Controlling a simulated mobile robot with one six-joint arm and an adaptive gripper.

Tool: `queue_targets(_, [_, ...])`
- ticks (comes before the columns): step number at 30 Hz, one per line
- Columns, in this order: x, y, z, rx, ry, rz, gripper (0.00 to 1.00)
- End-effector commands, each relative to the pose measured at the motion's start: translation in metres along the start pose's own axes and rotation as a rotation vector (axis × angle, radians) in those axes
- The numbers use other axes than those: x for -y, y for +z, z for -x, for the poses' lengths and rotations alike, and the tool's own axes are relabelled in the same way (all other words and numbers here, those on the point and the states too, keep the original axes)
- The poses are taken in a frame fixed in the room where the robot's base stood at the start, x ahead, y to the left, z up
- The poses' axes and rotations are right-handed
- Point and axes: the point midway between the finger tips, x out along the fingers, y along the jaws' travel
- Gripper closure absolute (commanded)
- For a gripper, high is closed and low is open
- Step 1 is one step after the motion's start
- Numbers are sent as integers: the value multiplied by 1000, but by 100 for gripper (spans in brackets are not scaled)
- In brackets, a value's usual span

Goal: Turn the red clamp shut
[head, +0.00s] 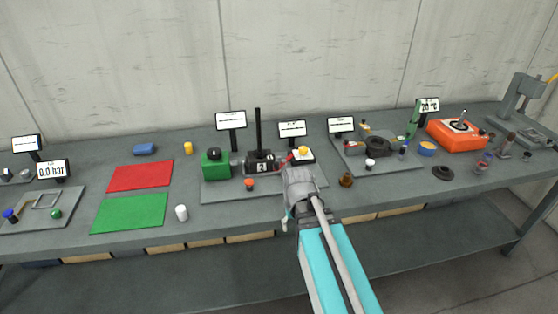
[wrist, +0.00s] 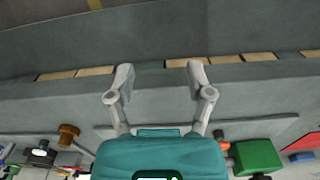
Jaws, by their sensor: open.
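I cannot clearly make out the red clamp. A small red part (head: 351,146) shows at the left of the right-hand grey plate in the head view, beside a dark round part, and may be it. A bit of red also shows low at the left in the wrist view (wrist: 73,171). Another red piece (head: 291,158) lies just behind my gripper, partly covered by it. My gripper (wrist: 160,76) is open and empty, its two fingers spread above the bench's front part. In the head view, my wrist hides part of the middle plate.
The middle plate holds a green block (head: 215,165) and a black jack with a tall rod (head: 258,135). A brown knob (head: 346,180) stands right of my gripper. An orange box (head: 457,135) stands farther right. The bench's front strip is mostly free.

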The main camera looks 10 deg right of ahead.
Motion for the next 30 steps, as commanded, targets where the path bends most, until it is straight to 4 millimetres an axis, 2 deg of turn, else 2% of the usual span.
queue_targets(1, [10,-16,16,0,-2,-10,33])
queue_targets(2, [11,-23,21,0,-2,-22,33])
queue_targets(21, [20,-199,146,0,-2,-340,33])
queue_targets(27, [22,-239,172,0,-2,-418,33])
queue_targets(30, [23,-250,179,0,-2,-444,33])
